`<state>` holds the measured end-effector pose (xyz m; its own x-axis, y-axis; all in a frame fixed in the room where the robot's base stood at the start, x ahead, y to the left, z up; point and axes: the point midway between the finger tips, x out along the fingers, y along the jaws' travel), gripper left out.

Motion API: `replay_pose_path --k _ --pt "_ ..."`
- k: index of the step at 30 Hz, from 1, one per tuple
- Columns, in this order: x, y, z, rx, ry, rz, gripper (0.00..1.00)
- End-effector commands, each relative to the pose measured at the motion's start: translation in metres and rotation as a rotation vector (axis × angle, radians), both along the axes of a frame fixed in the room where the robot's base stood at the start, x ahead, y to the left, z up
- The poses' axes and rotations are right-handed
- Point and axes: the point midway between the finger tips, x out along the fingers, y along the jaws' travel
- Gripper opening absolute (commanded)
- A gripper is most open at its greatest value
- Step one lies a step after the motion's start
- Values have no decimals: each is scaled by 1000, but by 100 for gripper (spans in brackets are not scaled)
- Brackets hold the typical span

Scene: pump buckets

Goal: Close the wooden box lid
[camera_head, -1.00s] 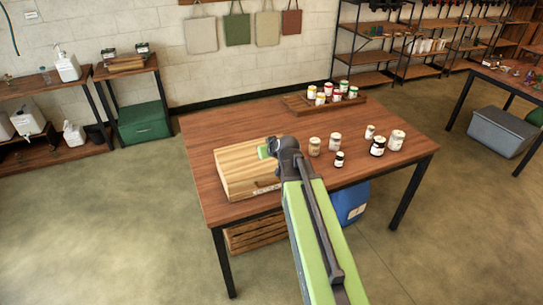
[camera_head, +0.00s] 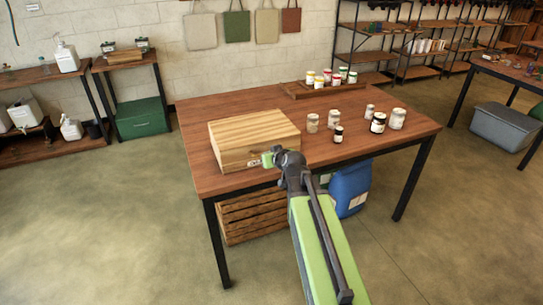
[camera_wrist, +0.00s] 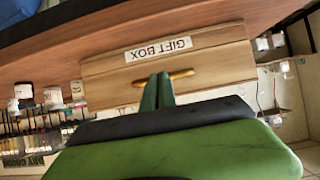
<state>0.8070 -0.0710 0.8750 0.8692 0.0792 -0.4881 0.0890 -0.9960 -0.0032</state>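The wooden box (camera_head: 250,135) sits on the left part of the brown table. Its top looks flat and level, with no gap visible from the head camera. In the wrist view its front (camera_wrist: 215,55) appears upside down, with a white "GIFT BOX" label (camera_wrist: 158,50) and a small gold handle (camera_wrist: 182,74). My gripper (camera_head: 268,159) is at the box's front right, near the front edge. In the wrist view the gripper's fingertips (camera_wrist: 158,80) are together in front of the handle, hiding its middle. I cannot tell whether they touch it.
Several jars (camera_head: 378,122) stand on the table (camera_head: 200,170) right of the box. A wooden tray (camera_head: 300,91) with more jars is at the back. A slatted crate (camera_head: 250,215) and a blue container (camera_head: 350,188) are below the table.

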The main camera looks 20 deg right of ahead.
Motion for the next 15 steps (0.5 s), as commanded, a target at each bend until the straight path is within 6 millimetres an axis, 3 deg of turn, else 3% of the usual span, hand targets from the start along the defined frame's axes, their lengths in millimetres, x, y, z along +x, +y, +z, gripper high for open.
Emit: replay_pose_path --k 1,3,15 --pt "-1 1 -10 -5 15 6 0" --pt "-2 0 -12 -6 16 7 0" --pt "-2 -5 -12 -5 12 0 0"
